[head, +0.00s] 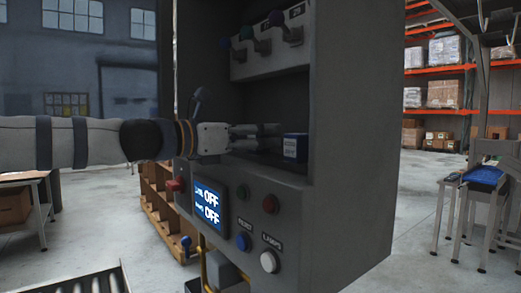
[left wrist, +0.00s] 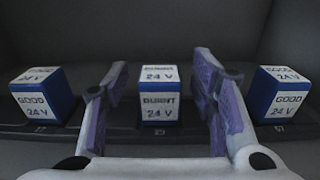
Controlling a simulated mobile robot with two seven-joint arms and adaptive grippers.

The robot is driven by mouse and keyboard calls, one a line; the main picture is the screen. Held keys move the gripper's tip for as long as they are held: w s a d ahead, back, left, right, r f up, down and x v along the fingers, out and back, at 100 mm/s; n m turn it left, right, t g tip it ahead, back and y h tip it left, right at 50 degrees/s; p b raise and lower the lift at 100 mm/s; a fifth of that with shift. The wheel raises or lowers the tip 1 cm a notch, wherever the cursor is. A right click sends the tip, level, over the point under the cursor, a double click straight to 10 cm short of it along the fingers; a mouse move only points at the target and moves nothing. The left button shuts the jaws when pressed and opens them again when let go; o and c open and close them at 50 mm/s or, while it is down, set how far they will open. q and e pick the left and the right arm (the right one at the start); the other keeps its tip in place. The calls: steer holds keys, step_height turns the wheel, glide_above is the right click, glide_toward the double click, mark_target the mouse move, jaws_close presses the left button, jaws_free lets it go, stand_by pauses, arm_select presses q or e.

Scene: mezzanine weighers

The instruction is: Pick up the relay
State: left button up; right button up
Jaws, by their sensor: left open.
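Three blue relays with white labels stand in a row on a dark strip in the left wrist view. The middle relay (left wrist: 159,98) reads BURNT 24 V. The left relay (left wrist: 42,95) and the right relay (left wrist: 281,95) read GOOD 24 V. My left gripper (left wrist: 160,95) is open, its fingers apart to either side of the middle relay in the picture; I cannot tell whether they reach around it. In the head view the gripper (head: 258,137) reaches into the grey cabinet, and one blue relay (head: 295,147) shows past its fingertips. The other relays are hidden there. My right gripper is out of view.
The cabinet (head: 350,150) has a side wall close right of the relays. Levers (head: 262,47) hang above my gripper. Below are a screen (head: 208,205) reading OFF twice, a red button (head: 270,204) and a white button (head: 268,262). Small numbers mark the strip (left wrist: 205,130).

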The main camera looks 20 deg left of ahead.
arm_select(q)
steer(key=shift+w+d, duration=0.15)
steer(key=shift+w, duration=0.1)
steer(key=shift+s+r, duration=0.1)
steer(key=shift+c, duration=0.3)
jaws_close()
steer(key=shift+r, duration=0.25)
steer(key=r, duration=0.1)
steer(key=r+p, duration=0.1)
steer(key=r, duration=0.1)
steer(key=shift+s+r, duration=0.2)
steer(key=shift+r, duration=0.1)
steer(key=s+a+r+p, duration=0.1)
steer(key=s+a+r, duration=0.7)
steer(key=s+a, duration=0.1)
steer(key=shift+s+a+r, duration=0.25)
steer(key=shift+s+r, duration=0.05)
steer(key=shift+s, duration=0.15)
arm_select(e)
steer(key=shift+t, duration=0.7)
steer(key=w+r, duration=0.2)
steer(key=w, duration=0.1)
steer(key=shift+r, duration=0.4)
